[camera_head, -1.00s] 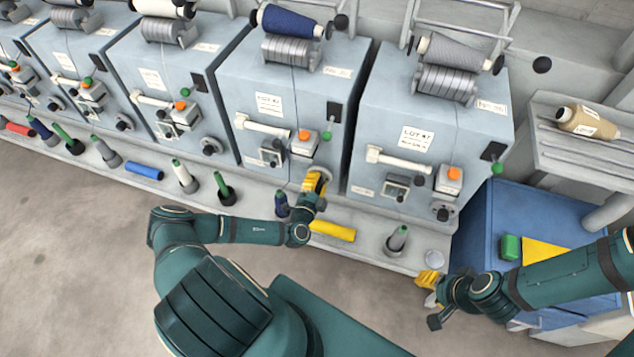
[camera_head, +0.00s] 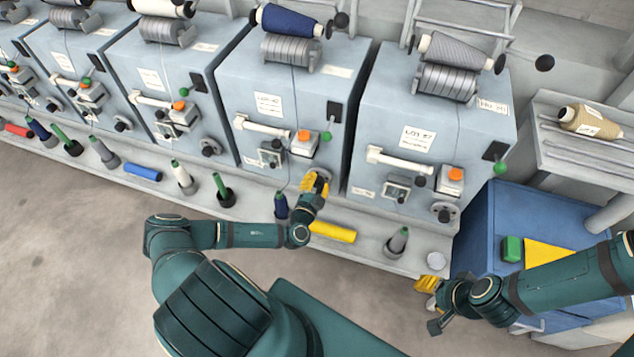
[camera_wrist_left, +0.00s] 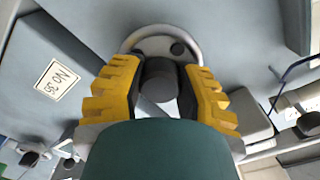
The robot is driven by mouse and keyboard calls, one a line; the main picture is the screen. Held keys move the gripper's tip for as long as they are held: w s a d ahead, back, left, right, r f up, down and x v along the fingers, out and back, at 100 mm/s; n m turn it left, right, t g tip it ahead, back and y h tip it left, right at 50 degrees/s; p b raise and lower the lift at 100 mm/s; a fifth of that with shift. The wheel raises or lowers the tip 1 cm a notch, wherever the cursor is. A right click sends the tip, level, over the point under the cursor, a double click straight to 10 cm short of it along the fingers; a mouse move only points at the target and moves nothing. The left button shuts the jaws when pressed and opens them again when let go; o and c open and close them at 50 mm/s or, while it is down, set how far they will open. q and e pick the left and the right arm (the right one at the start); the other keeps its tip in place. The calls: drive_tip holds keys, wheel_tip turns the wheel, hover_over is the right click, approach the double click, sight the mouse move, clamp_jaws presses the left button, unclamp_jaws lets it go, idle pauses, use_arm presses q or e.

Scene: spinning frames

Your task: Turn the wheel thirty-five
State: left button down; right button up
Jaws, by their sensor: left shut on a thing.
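The wheel of the machine is a pale round handwheel with a grey hub (camera_wrist_left: 160,80). Its rim (camera_wrist_left: 137,36) shows behind the fingers in the left wrist view. A label reading "No 35" (camera_wrist_left: 59,80) is on the machine beside it. My left gripper (camera_head: 315,184) is at this wheel, low on the machine front, with its yellow fingers shut on both sides of the hub. In the left wrist view the left gripper (camera_wrist_left: 160,92) hides part of the wheel. My right gripper (camera_head: 428,285) hangs near the end of the ledge, apart from the machines; its finger opening is unclear.
A row of blue-grey spinning frames (camera_head: 275,85) stands behind a ledge. A blue cabinet (camera_head: 484,240) stands at the right. The floor at left is clear.

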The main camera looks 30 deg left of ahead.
use_arm(q)
drive_tip(key=c, duration=0.6)
unclamp_jaws()
drive_tip(key=shift+o, duration=0.2)
drive_tip(key=v, duration=1.2)
